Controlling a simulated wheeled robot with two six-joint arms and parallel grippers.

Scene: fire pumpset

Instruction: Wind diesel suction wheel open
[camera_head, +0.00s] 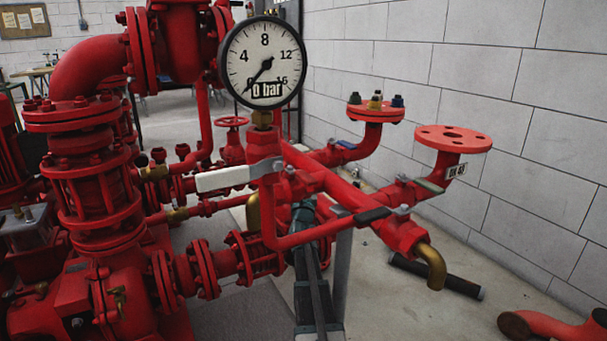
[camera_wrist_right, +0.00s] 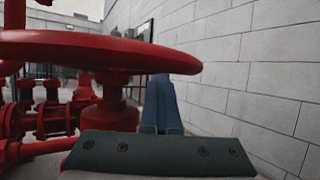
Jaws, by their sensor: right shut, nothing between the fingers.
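A large red handwheel (camera_wrist_right: 110,50) fills the upper left of the right wrist view, seen edge-on from slightly below, with its red hub and stem under it. My right gripper (camera_wrist_right: 159,84) is shut and empty, its fingers upright at the right part of the wheel's rim. The tips overlap the rim in the picture; I cannot tell whether they touch it. In the head view a small red handwheel (camera_head: 231,122) stands behind the gauge; I cannot tell whether it is the same wheel. My left gripper is not in view.
A round pressure gauge (camera_head: 263,62) reads 0 bar. Red pipes with a white lever (camera_head: 224,179) and a brass elbow (camera_head: 432,266) crowd the centre. A block wall (camera_head: 520,90) closes the right side. A dark pipe (camera_head: 436,277) lies on the floor.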

